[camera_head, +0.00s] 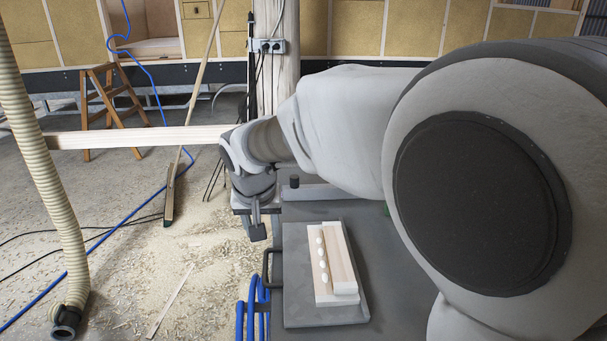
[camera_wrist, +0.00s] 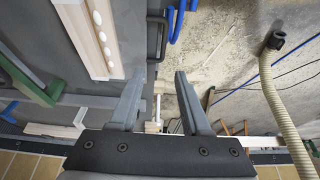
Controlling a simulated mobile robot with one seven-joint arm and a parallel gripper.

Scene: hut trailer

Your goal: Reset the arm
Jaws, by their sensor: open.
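My arm fills the right and middle of the head view and reaches out to the left. My gripper (camera_head: 256,232) hangs down at its end, at the left edge of a grey worktop (camera_head: 405,305). In the wrist view my gripper (camera_wrist: 160,78) shows two grey fingers set wide apart with nothing between them. Past the fingers lie the worktop's edge and the floor. My gripper is beyond and left of a grey tray (camera_head: 292,300) and touches nothing that I can make out.
Blue hoses (camera_head: 255,305) hang by the worktop.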

